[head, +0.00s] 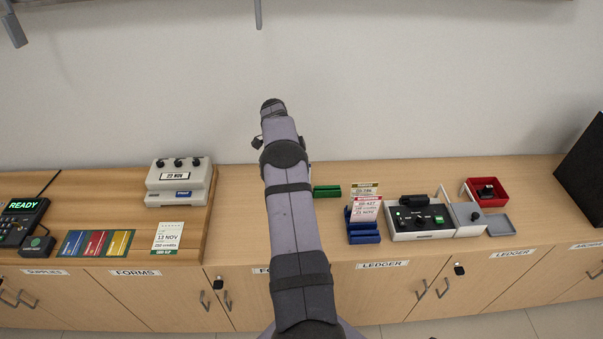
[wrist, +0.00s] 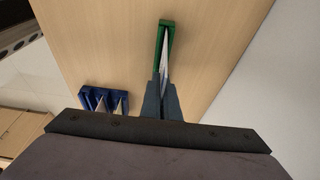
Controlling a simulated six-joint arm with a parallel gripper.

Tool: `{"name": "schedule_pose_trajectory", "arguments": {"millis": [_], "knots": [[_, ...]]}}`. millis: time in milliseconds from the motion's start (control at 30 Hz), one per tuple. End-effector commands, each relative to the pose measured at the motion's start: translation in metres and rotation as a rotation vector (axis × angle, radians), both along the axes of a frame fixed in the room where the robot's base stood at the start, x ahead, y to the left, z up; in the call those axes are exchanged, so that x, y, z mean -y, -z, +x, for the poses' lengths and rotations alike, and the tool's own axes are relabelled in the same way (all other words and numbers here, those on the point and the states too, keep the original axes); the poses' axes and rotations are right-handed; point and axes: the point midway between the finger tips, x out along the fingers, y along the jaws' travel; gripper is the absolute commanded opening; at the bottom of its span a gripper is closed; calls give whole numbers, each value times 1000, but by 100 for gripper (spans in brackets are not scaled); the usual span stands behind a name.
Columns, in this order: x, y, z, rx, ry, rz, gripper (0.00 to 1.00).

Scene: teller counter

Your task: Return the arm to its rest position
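My gripper (wrist: 161,88) shows in the wrist view as two dark fingers close together. A thin white slip (wrist: 165,52), seen nearly edge-on, runs from the green holder (wrist: 163,28) toward the fingertips. I cannot tell whether the fingers grip it or it only stands behind them. In the head view my arm rises over the counter and hides the gripper; the green holder (head: 327,191) shows just right of the arm, partly covered. The rest position is not marked in either view.
A blue rack (head: 364,238) with upright slips (head: 367,207) stands right of the arm; it also shows in the wrist view (wrist: 93,99). Farther right are a grey-white device (head: 420,219) and a red tray (head: 503,194). A stamp machine (head: 180,181) stands left. The wall is behind.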

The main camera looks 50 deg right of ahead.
Motion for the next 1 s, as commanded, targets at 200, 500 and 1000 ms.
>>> {"name": "schedule_pose_trajectory", "arguments": {"millis": [200, 500, 1000], "knots": [[0, 0, 0, 0, 0, 0, 23], [0, 0, 0, 0, 0, 0, 23], [0, -23, 0, 1, 0, -1, 23]]}}
